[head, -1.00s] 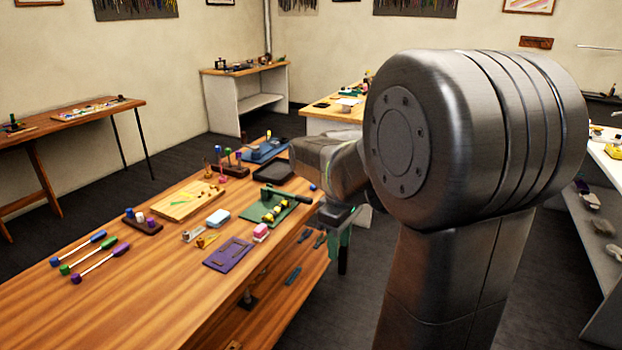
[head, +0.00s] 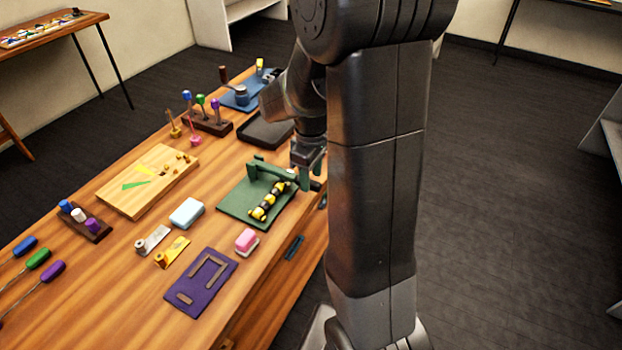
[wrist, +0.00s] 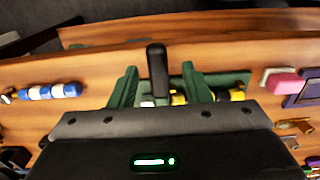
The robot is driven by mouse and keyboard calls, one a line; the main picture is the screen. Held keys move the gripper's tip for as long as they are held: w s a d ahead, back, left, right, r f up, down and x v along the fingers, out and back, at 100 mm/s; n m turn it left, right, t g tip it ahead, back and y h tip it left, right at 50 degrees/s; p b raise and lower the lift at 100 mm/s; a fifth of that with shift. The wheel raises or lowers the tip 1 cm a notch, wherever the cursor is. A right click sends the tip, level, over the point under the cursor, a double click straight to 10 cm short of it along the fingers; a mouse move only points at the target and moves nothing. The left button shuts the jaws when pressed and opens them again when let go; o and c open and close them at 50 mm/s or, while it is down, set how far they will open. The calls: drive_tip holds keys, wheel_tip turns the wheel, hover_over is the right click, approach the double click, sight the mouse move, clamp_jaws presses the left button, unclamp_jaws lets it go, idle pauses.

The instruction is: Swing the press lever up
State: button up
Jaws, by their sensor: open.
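The press has a green base plate (head: 232,205) near the right edge of the wooden table. Its green lever (head: 270,170) lies low, nearly level, above a row of yellow and black beads (head: 266,203). The lever's black handle (wrist: 157,72) shows in the wrist view. My gripper (head: 307,180) is at the lever's free end by the table edge. In the wrist view my gripper (wrist: 159,68) is open, its two green fingers on either side of the handle with a gap on both sides. My gripper and arm hide part of the handle in the head view.
A pink and white block (head: 246,240), a purple board (head: 201,283) and a light blue box (head: 187,213) lie nearby. A black tray (head: 265,130) is behind the press. Blue and white beads (wrist: 48,91) show at left in the wrist view. The floor at right is clear.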

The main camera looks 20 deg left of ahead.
drive_tip(key=shift+w+a+f, duration=0.2)
drive_tip(key=shift+a+f, duration=0.2)
drive_tip(key=shift+f, duration=0.35)
drive_tip(key=shift+s+d, duration=0.1)
drive_tip(key=shift+d, duration=0.05)
